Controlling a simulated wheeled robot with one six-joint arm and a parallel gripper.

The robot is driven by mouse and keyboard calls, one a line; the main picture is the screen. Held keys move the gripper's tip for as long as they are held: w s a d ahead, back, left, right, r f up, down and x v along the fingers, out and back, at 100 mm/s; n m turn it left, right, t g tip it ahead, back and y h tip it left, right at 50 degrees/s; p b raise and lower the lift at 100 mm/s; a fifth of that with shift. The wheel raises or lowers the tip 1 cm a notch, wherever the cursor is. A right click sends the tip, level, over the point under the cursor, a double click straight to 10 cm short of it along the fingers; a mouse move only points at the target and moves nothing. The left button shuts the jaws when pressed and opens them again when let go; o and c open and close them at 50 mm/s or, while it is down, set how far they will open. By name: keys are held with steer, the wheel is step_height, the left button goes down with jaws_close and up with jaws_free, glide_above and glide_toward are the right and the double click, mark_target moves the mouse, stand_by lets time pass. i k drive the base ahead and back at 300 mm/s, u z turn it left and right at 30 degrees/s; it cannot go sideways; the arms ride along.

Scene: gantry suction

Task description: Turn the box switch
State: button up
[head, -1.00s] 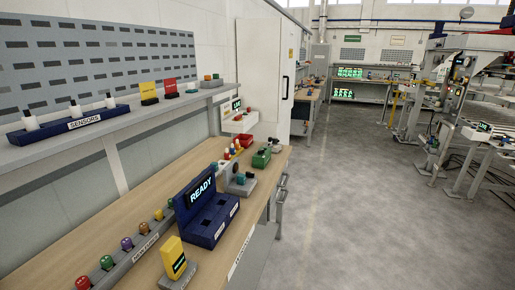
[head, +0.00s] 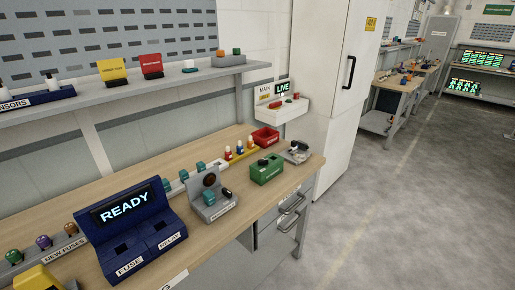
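A white box (head: 283,110) is at the back end of the workbench, by the wall. It bears a "MAIN" label and a small screen reading "LIVE" in green. Small red and dark parts sit on its top; I cannot tell which is a switch or how it is set. A green box (head: 266,170) with a dark knob-like part on top stands nearer on the bench. I cannot tell which box the task means. My gripper is not in view.
A blue "READY" unit (head: 129,226) and a grey unit (head: 213,205) stand on the wooden workbench (head: 110,180). A red bin (head: 265,137) is below the white box. A shelf (head: 120,95) runs above the bench. A white cabinet (head: 335,90) stands beyond. The floor at right (head: 420,220) is clear.

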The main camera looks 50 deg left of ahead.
mark_target(265, 161)
steer(key=u, duration=0.7)
steer(key=i, duration=1.25)
steer(key=u, duration=1.15)
